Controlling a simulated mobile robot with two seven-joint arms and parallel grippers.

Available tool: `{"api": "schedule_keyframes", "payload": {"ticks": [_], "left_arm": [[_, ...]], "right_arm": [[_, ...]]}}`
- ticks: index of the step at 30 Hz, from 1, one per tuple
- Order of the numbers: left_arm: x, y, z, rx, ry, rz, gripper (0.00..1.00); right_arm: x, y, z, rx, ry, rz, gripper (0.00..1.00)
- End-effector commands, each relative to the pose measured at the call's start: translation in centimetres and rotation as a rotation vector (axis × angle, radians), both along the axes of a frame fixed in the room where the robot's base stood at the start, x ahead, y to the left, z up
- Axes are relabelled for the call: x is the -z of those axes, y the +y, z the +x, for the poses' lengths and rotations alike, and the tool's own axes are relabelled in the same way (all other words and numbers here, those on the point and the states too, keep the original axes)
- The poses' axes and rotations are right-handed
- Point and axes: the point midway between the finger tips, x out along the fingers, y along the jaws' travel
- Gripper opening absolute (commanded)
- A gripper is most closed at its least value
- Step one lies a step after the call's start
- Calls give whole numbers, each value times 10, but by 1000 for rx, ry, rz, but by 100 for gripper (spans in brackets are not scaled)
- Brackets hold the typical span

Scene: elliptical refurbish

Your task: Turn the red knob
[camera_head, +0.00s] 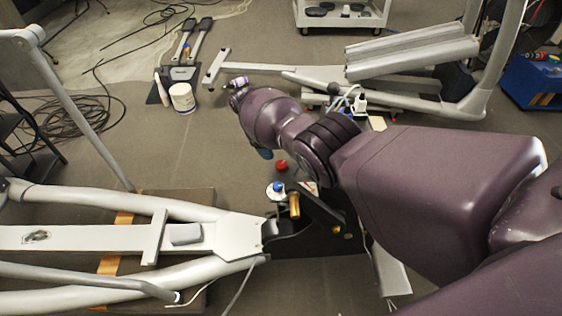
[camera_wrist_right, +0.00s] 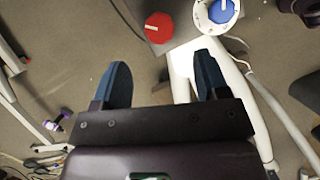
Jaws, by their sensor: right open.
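The red knob (camera_head: 281,166) shows in the head view just below my right forearm. In the right wrist view the red knob (camera_wrist_right: 159,28) is a red disc with a pale mark, above and between my fingertips. My right gripper (camera_wrist_right: 158,80) is open, with two blue fingers apart and nothing between them. The fingers do not touch the knob. In the head view a blue fingertip (camera_head: 265,154) shows beside the knob, and the rest of that gripper is hidden by the arm. My left gripper is not in view.
A blue knob (camera_wrist_right: 221,11) on a white round base sits right of the red knob. A grey elliptical machine frame (camera_head: 100,238) lies at left. Another machine part (camera_head: 415,55) stands at the back. Cables (camera_head: 70,120) lie on the floor at left.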

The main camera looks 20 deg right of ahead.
Motion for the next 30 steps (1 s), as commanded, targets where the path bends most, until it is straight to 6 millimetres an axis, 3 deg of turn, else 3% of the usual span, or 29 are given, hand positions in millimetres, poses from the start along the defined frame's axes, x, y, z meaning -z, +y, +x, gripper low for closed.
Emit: {"api": "schedule_keyframes", "payload": {"ticks": [3,12,27,30], "left_arm": [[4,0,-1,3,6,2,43],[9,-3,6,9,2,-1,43],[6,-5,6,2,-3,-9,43],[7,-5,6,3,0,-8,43]], "right_arm": [[25,-8,-6,1,6,-1,68],[65,-22,-15,0,4,0,68],[74,-26,-17,1,0,0,68],[74,-26,-17,1,0,0,54]]}}
